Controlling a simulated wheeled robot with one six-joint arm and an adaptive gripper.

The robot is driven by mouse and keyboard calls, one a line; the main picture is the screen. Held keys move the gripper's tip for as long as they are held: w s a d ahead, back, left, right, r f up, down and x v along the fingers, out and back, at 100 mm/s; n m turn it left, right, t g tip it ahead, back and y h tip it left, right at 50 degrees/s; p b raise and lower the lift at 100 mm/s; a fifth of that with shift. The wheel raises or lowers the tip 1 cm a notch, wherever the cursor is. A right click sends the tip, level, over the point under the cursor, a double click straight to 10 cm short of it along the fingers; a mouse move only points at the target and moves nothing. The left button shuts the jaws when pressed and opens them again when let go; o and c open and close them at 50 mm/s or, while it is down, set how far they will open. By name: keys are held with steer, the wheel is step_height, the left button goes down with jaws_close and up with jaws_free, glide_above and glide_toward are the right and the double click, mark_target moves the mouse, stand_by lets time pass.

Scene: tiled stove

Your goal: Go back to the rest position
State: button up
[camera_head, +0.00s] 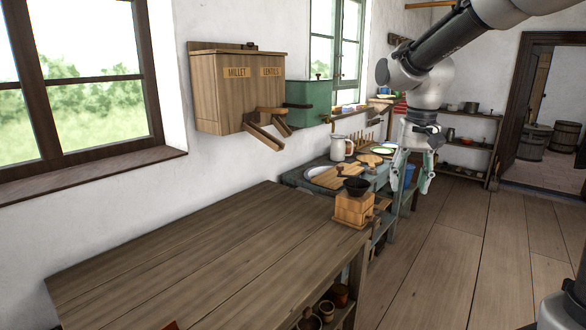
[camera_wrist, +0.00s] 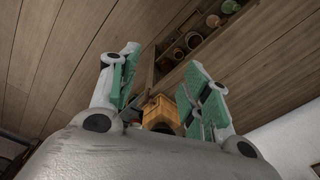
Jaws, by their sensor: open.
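My gripper (camera_head: 411,172) hangs at the end of my arm on the right side of the head view, pointing down, in front of the far counter. Its two green-padded fingers are spread apart and nothing shows between them. In the wrist view my gripper (camera_wrist: 165,88) is also open, with a gap between the pads. A wooden box-shaped grinder (camera_head: 353,208) with a dark bowl on top (camera_head: 356,186) stands at the right end of the near table, left of and below my gripper. The grinder also shows beyond the fingers in the wrist view (camera_wrist: 160,108).
A long wooden table (camera_head: 180,255) fills the front left. A wall box labelled millet and lentils (camera_head: 235,90) hangs above it, beside a green box (camera_head: 308,100). The far counter holds a white jug (camera_head: 340,148) and boards. Open floor (camera_head: 460,250) lies to the right.

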steer(key=s+d+n+t, duration=0.1)
steer(key=s+d, duration=0.3)
steer(key=s, duration=0.7)
steer(key=s+d+r+n+t, duration=0.1)
steer(key=s+d, duration=0.4)
steer(key=s, duration=0.6)
steer(key=shift+s+t, duration=0.2)
steer(key=shift+t, duration=0.7)
